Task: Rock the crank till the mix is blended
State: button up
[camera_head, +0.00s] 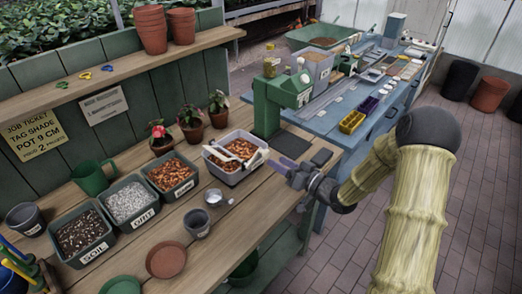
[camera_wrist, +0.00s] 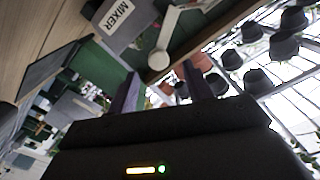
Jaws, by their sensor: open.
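The mixer tub (camera_head: 229,176), a light box holding orange-brown mix (camera_head: 226,163), stands on the wooden bench with pale bars across its top. Its grey wall labelled MIXER (camera_wrist: 112,22) shows in the upper left of the wrist view. A pale crank arm (camera_wrist: 167,35) with a round end sits beside that wall. My gripper (camera_head: 283,166) is just right of the tub at the bench edge. It also shows in the wrist view (camera_wrist: 160,85), with its two dark fingers apart and nothing seen between them. The crank appears beyond the fingertips; whether they touch is unclear.
Labelled bins, including SOIL (camera_head: 84,243) and GRIT (camera_head: 130,203), stand left of the tub. A green machine (camera_head: 280,100) stands behind it, near potted plants (camera_head: 190,122). A blue bench (camera_head: 375,130) is at the right. Brick floor (camera_head: 480,210) is open there.

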aim_at(268, 155)
jog(key=p+x, duration=0.1)
jog(key=x, duration=0.7)
jog(key=shift+w+a, duration=0.15)
jog(key=shift+a, duration=0.05)
